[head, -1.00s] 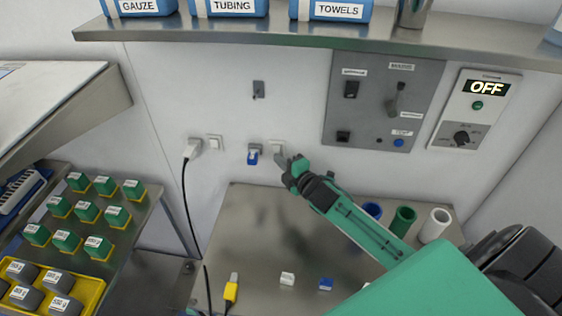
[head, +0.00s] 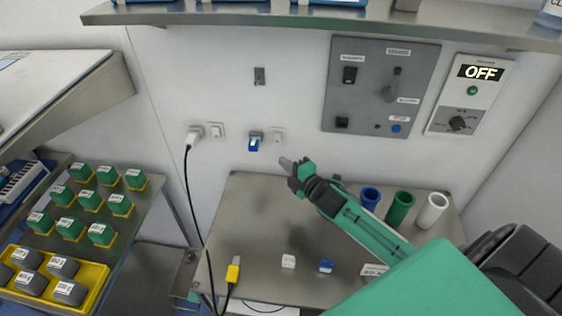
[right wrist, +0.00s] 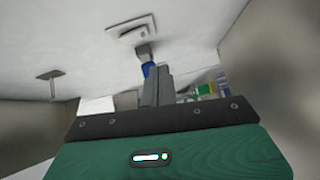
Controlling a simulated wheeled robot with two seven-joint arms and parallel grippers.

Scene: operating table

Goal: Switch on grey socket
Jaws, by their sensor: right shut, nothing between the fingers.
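On the back wall, a grey socket (head: 255,133) holds a blue plug (head: 253,145). A small white switch plate (head: 277,136) is just right of it. Further left, a light grey plug (head: 194,135) with a black cable sits in the wall beside another white switch plate (head: 217,131). My right gripper (head: 286,163) is shut and empty, below the right-hand switch plate and apart from it. In the right wrist view, its closed fingers (right wrist: 157,88) partly cover the blue plug (right wrist: 148,70). The switch positions are too small to tell. My left gripper is out of view.
A grey control panel (head: 380,88) and a white box reading OFF (head: 470,95) are on the wall at right. A steel shelf (head: 300,20) runs above. Blue, green and white cups (head: 401,208) stand on the steel table (head: 240,215).

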